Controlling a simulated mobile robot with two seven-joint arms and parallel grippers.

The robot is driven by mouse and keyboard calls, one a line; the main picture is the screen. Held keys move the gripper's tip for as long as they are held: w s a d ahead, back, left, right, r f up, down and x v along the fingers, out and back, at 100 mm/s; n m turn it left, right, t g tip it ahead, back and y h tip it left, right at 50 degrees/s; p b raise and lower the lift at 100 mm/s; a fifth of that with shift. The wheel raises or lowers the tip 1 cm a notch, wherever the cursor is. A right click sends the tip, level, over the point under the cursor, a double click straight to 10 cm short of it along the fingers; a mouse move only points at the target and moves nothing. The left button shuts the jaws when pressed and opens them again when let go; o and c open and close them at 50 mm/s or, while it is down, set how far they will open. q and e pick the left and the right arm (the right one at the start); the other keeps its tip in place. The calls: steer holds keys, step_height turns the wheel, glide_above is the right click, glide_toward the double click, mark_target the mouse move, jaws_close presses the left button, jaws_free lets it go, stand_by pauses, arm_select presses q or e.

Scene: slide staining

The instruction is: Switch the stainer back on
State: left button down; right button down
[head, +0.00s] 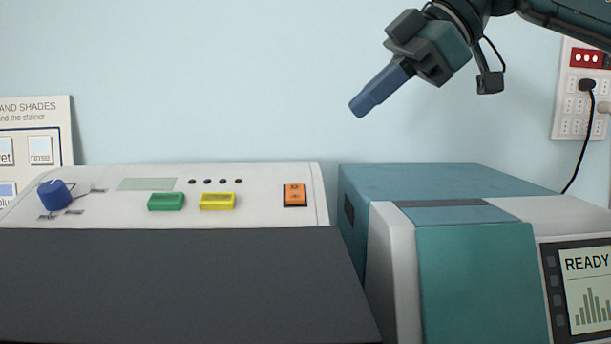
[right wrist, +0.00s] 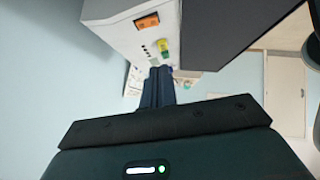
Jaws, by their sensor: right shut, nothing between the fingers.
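The stainer (head: 250,210) stands at the left of the head view, with a white control panel above a dark grey front. Its panel carries an orange rocker switch (head: 295,195), a green button (head: 166,201), a yellow button (head: 217,201) and a blue knob (head: 55,194). The orange switch also shows in the right wrist view (right wrist: 147,22). My right gripper (head: 359,107) is shut and empty, in the air above and to the right of the orange switch, apart from the panel. Its fingers also show in the right wrist view (right wrist: 158,72). My left gripper is out of view.
A teal and white machine (head: 475,270) with a screen reading READY (head: 587,285) stands right of the stainer. A wall socket panel (head: 581,100) with a plugged black cable is at the right. A poster (head: 35,140) is at the left. The air above the stainer is clear.

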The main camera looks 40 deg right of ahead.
steer(key=p, duration=0.1)
glide_toward(287, 197)
steer(key=a, duration=0.1)
steer(key=w+a, duration=0.1)
steer(key=a, duration=0.1)
steer(key=shift+w+a+r, duration=0.1)
steer(key=shift+w+r, duration=0.15)
steer(key=shift+w, duration=0.15)
steer(key=f, duration=0.1)
steer(key=w+f, duration=0.1)
steer(key=f, duration=0.1)
steer(key=shift+f+p, duration=0.15)
steer(key=shift+p, duration=0.25)
steer(key=shift+w+f, duration=0.15)
steer(key=shift+f, duration=0.4)
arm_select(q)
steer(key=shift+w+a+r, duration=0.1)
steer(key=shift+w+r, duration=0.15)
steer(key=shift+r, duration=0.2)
